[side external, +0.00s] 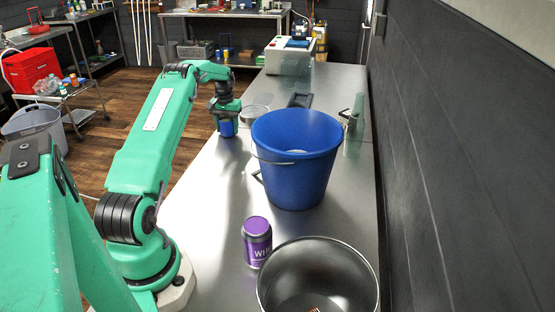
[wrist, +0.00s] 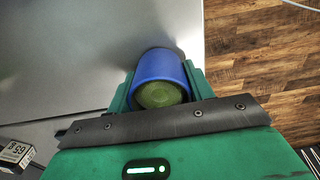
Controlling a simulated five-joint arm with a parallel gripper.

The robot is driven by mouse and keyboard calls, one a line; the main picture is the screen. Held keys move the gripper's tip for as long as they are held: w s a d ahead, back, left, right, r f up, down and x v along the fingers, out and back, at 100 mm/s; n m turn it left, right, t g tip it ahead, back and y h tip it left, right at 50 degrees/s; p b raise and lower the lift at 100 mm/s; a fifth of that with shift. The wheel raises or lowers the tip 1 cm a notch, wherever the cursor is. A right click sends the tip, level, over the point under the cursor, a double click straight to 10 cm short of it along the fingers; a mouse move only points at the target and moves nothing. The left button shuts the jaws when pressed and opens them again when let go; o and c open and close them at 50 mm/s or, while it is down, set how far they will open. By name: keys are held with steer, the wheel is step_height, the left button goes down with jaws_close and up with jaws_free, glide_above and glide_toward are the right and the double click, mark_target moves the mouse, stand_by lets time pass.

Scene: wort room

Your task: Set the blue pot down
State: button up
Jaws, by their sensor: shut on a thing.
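The small blue pot (side external: 227,127) is upright between the jaws of my gripper (side external: 226,113), near the left edge of the steel table (side external: 215,180). In the wrist view the blue pot (wrist: 160,66) shows its blue side and a dull green round end, with a green finger of my gripper (wrist: 157,82) on each side. The jaws are shut on it. Whether its base touches the table cannot be told.
A large blue bucket (side external: 294,165) stands right of my gripper, with a clear glass (side external: 355,125) beyond it. A purple can (side external: 257,243) and a steel bowl (side external: 318,282) are nearer. A white machine (side external: 289,60) stands at the far end. Bare steel lies between gripper and bucket.

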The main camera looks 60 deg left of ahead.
steer(key=shift+f, duration=0.1)
steer(key=o, duration=1)
steer(key=shift+o, duration=0.2)
step_height(320, 180, up, 12)
stand_by(0.4)
